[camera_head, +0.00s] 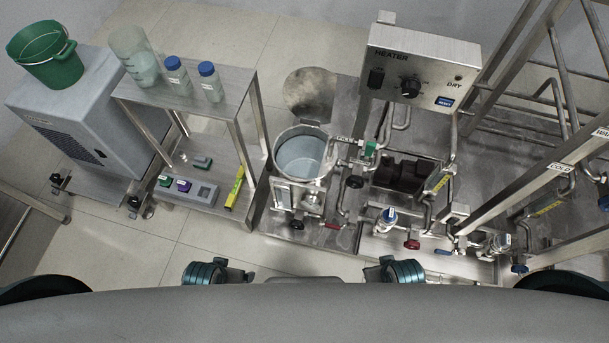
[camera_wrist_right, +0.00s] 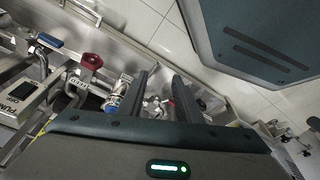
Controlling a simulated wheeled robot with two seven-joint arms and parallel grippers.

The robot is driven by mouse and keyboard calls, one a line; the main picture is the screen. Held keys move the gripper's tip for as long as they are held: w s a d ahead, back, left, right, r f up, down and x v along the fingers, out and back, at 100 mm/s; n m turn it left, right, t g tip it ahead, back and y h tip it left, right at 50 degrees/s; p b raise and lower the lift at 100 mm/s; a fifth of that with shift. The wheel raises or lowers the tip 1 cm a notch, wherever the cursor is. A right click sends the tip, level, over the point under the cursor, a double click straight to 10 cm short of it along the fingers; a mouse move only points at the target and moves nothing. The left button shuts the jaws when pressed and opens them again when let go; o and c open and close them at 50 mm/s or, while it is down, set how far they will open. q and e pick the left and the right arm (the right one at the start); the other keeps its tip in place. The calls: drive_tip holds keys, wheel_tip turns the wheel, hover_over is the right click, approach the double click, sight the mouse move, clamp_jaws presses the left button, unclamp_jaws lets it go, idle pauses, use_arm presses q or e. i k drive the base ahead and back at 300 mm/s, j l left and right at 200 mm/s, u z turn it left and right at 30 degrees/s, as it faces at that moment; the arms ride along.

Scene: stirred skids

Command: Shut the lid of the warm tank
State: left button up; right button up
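The tank (camera_head: 299,158) is an open-topped round steel vessel in the middle of the head view, and I see down into its pale interior. A round metal lid (camera_head: 308,92) stands open behind its rim. A small label beside the tank is too small to read surely. My right gripper (camera_wrist_right: 165,75) shows in the right wrist view with its two dark fingers apart and nothing between them. It is away from the tank and lid. In the head view only teal parts of my arms show at the bottom edge; my left gripper cannot be made out.
A heater box (camera_head: 421,67) and pipes with valves stand right of the tank. A steel stand (camera_head: 232,90) with bottles is on the left, beside a grey cabinet (camera_head: 80,120) bearing a green bucket (camera_head: 46,57). Tiled floor (camera_head: 200,238) is clear in front.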

sight(310, 91)
drive_tip(key=k+l+u, duration=0.15)
drive_tip(key=k+u, duration=0.45)
drive_tip(key=u, duration=0.15)
drive_tip(key=k+u, duration=0.4)
drive_tip(key=i, duration=0.1)
